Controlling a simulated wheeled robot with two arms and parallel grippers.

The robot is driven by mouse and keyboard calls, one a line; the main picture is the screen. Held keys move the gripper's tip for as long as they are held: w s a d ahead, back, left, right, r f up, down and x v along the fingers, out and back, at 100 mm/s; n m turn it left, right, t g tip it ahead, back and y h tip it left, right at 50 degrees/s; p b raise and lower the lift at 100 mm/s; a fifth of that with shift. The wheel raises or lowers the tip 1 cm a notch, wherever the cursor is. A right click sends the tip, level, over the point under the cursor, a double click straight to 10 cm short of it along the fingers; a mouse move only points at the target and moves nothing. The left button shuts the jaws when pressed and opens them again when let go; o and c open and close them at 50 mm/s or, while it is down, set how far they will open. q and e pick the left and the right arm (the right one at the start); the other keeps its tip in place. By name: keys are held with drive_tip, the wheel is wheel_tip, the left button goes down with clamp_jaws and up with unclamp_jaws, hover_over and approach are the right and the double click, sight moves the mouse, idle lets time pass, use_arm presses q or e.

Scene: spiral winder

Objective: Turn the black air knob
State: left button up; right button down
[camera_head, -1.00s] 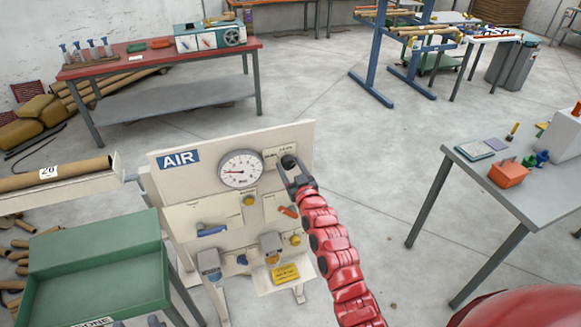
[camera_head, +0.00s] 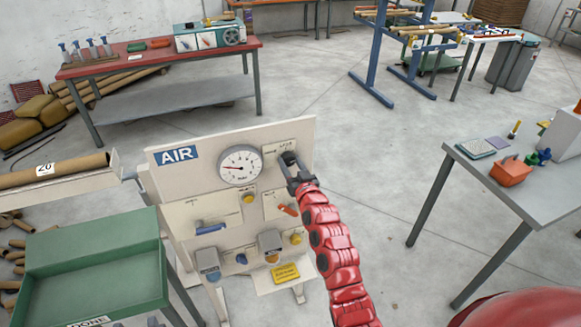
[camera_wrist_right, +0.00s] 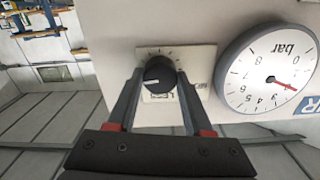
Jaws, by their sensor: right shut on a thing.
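The black air knob (camera_wrist_right: 158,76) sits on a small scale plate on the white AIR panel (camera_head: 222,208). In the head view the knob (camera_head: 288,158) is at the panel's upper right, partly hidden by my gripper. My right gripper (camera_head: 294,172) reaches it from the front right and is shut on the knob. In the right wrist view the gripper fingers (camera_wrist_right: 158,88) stand on both sides of the knob. A round pressure gauge (camera_head: 240,166) is just left of the knob; it also shows in the right wrist view (camera_wrist_right: 266,66), with a red needle. My left gripper is not in view.
Below the knob the panel carries an orange-red lever (camera_head: 288,209), a blue lever (camera_head: 211,229) and yellow buttons. A green tray (camera_head: 95,262) stands left of the panel. A grey table (camera_head: 520,185) with small items is at the right. The floor between is clear.

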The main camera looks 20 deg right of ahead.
drive_tip(key=m+b, duration=0.2)
drive_tip(key=m, duration=0.2)
drive_tip(key=shift+d+f+m, duration=0.1)
drive_tip(key=shift+m, duration=0.3)
drive_tip(key=m, duration=0.2)
drive_tip(key=shift+m+b, duration=0.3)
drive_tip(key=m, duration=0.2)
drive_tip(key=shift+m, duration=0.4)
drive_tip(key=m, duration=0.2)
drive_tip(key=shift+m, duration=0.3)
drive_tip(key=m, duration=0.3)
drive_tip(key=shift+m, duration=0.4)
drive_tip(key=m, duration=0.2)
drive_tip(key=shift+m, duration=0.3)
drive_tip(key=shift+m+p, duration=0.6)
drive_tip(key=shift+m, duration=1.2)
